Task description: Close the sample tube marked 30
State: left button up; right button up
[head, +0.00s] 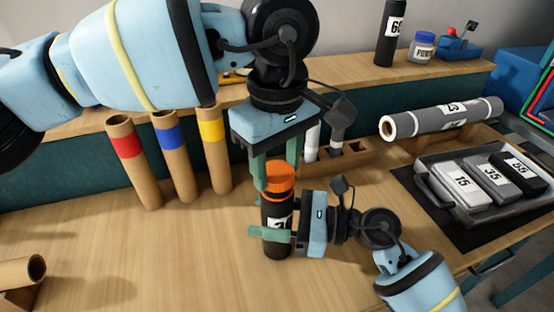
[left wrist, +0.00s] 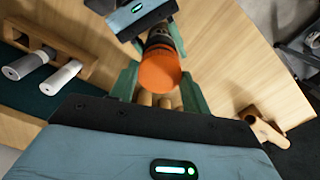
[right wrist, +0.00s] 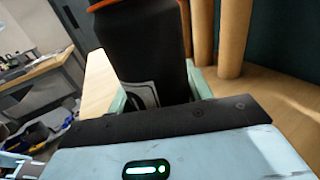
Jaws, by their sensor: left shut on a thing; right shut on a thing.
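A black sample tube (head: 276,215) with a white label stands upright on the wooden bench in the head view. My right gripper (head: 268,236) is shut on its body from the right; the tube fills the right wrist view (right wrist: 145,50). The label is partly covered, so its number cannot be read. An orange cap (head: 278,176) sits at the tube's top, in line with it; it also shows in the left wrist view (left wrist: 158,72). My left gripper (head: 276,166) points down from above, shut on the cap. A thin orange ring shows just below the cap.
Cardboard tubes with red (head: 127,146), blue (head: 168,137) and yellow (head: 211,130) bands stand behind left. A wooden rack (head: 345,160) stands behind right. A grey tray (head: 430,180) holds labelled blocks. The bench front left is mostly clear.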

pick_arm(q)
jog(key=shift+f, duration=0.55)
jog(key=m, duration=0.9)
jog(key=shift+m, duration=0.4)
jog(key=m, duration=0.4)
jog(key=shift+m, duration=0.3)
jog(key=m, duration=0.6)
jog(key=o, duration=0.9)
jog(key=shift+o, duration=0.2)
